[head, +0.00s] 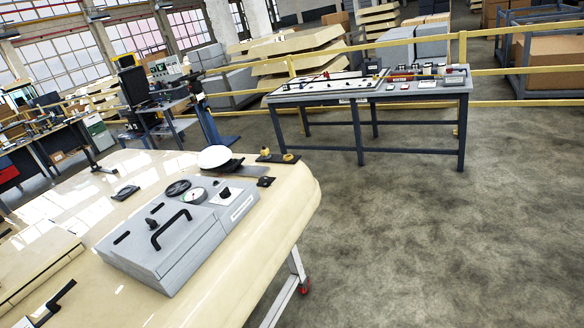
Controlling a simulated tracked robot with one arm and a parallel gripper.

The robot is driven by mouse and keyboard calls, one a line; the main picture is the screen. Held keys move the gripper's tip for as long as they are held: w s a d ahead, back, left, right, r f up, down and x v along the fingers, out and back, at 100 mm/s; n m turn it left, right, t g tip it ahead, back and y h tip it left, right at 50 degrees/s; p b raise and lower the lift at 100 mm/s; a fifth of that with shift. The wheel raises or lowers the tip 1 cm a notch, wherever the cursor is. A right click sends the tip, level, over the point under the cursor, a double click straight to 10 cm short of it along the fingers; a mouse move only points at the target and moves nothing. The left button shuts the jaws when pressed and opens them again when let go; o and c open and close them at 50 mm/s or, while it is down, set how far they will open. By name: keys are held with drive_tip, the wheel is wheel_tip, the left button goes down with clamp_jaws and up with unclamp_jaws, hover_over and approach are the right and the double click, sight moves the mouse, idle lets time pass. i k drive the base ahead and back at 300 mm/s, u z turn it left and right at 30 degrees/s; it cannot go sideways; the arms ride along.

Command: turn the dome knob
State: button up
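A white dome-shaped piece (214,156) sits near the far edge of the cream trolley top (300,195), behind a grey control box (165,248). I cannot tell for sure whether it is the dome knob. The box carries a black bar handle (170,229), a round black wheel (178,188), a round gauge (194,196) and a small black knob (225,193). My gripper is not in view, so its place relative to these things is hidden.
A black piece with brass-coloured knobs (287,157) lies right of the dome. A blue-legged bench (362,126) with panels stands behind, before a yellow railing (510,103). Open concrete floor (450,240) lies to the right.

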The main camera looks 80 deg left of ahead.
sight(264, 180)
drive_tip(key=z, duration=0.7)
drive_tip(key=i, duration=0.1)
drive_tip(key=u, duration=2.6)
drive_tip(key=i, duration=1.65)
drive_tip(key=z, duration=0.1)
